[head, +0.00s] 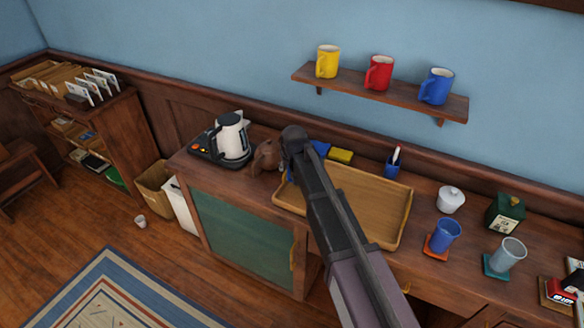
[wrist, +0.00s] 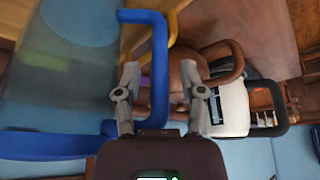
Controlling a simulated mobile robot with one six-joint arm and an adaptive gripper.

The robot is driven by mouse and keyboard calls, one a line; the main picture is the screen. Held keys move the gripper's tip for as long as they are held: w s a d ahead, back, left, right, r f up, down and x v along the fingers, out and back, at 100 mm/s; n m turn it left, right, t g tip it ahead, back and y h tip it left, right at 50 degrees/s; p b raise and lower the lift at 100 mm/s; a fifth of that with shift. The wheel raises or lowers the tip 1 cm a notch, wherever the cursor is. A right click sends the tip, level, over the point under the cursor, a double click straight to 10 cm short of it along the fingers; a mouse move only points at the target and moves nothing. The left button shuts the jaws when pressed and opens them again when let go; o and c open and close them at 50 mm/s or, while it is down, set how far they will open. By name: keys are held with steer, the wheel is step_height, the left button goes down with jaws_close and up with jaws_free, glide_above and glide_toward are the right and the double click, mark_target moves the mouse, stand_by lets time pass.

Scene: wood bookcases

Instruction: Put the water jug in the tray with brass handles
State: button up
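The water jug, a clear body with a blue rim and blue handle (wrist: 160,50), fills the left of the wrist view. In the head view only blue bits (head: 321,148) show behind my arm. My gripper (wrist: 158,82) is open, with one finger on each side of the jug's handle and gaps visible. In the head view my gripper's fingers are hidden behind my wrist. The wooden tray (head: 370,200) lies on the cabinet top, right of my wrist, and looks empty where visible. I cannot tell whether the jug stands beside or over its left edge.
A brown teapot (head: 266,157) and a white kettle (head: 231,137) stand left of my gripper. A yellow sponge (head: 341,155) and a blue holder (head: 393,166) are behind the tray. A white sugar pot (head: 450,200) and a blue cup (head: 444,236) stand to its right.

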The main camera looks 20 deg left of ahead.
steer(key=shift+r, duration=0.1)
stand_by(0.3)
steer(key=p+v, duration=1.1)
steer(key=v, duration=0.1)
stand_by(0.6)
stand_by(0.7)
steer(key=d+f+m+g+h, duration=0.15)
steer(key=d+m, duration=0.25)
steer(key=d, duration=2)
steer(key=s+d+m, duration=0.1)
steer(key=s+d, duration=0.2)
steer(key=d, duration=0.4)
steer(key=s+d+m+g+h, duration=0.1)
steer(key=s+d, duration=0.3)
steer(key=d, duration=0.4)
steer(key=s+d+m+g, duration=0.1)
steer(key=s+d, duration=0.2)
steer(key=d, duration=0.4)
steer(key=shift+s+d+m, duration=0.15)
steer(key=shift+s+m, duration=0.15)
steer(key=shift+m, duration=0.1)
steer(key=shift+f, duration=0.15)
